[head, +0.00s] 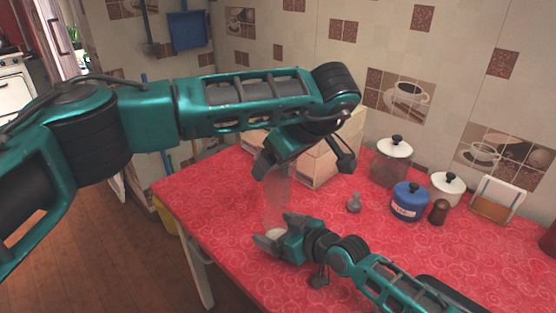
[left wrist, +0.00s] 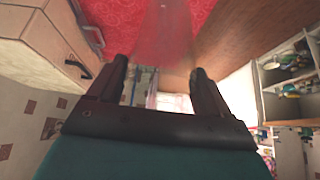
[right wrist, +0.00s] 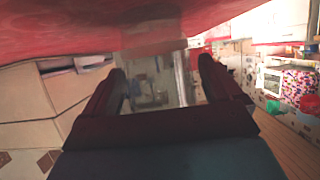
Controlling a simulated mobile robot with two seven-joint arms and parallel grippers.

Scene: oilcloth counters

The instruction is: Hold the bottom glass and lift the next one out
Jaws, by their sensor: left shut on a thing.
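A clear glass stack (head: 275,206) stands upright near the left edge of the red counter. It is so see-through that I cannot make out each rim. My left gripper (head: 272,166) reaches down from above and is shut on the upper glass, which shows as a faint clear shape beyond its fingers in the left wrist view (left wrist: 165,60). My right gripper (head: 277,231) is low at the counter with its fingers on either side of the bottom glass (right wrist: 155,75). Whether both its fingers touch the glass is not clear.
Pale boxes (head: 318,165) stand behind the stack. The counter's left edge is close to the stack.

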